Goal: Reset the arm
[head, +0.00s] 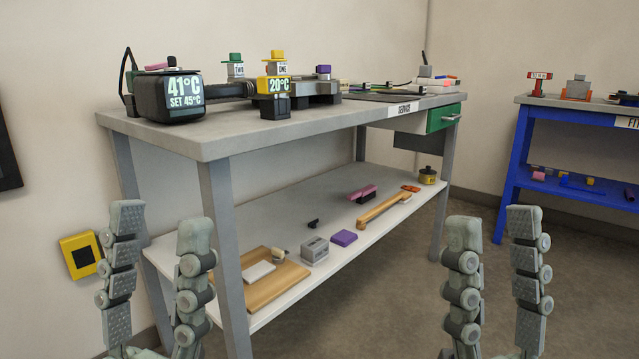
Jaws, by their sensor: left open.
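My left gripper (160,250) is at the lower left, in front of the grey workbench (225,142). Its two fingers point up, stand apart and have nothing between them. My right gripper (492,245) is at the lower right, before the floor to the right of the bench. Its two fingers also point up, apart and empty. Neither gripper appears to touch anything. The arms behind the grippers are mostly below the picture.
On the bench stand a black heater reading 41°C (168,97), a yellow 20°C display (274,86) and a pipe clamp machine (315,88). The lower shelf (240,218) holds a wooden board (262,290) and a brush (385,209). A blue table (515,180) stands right.

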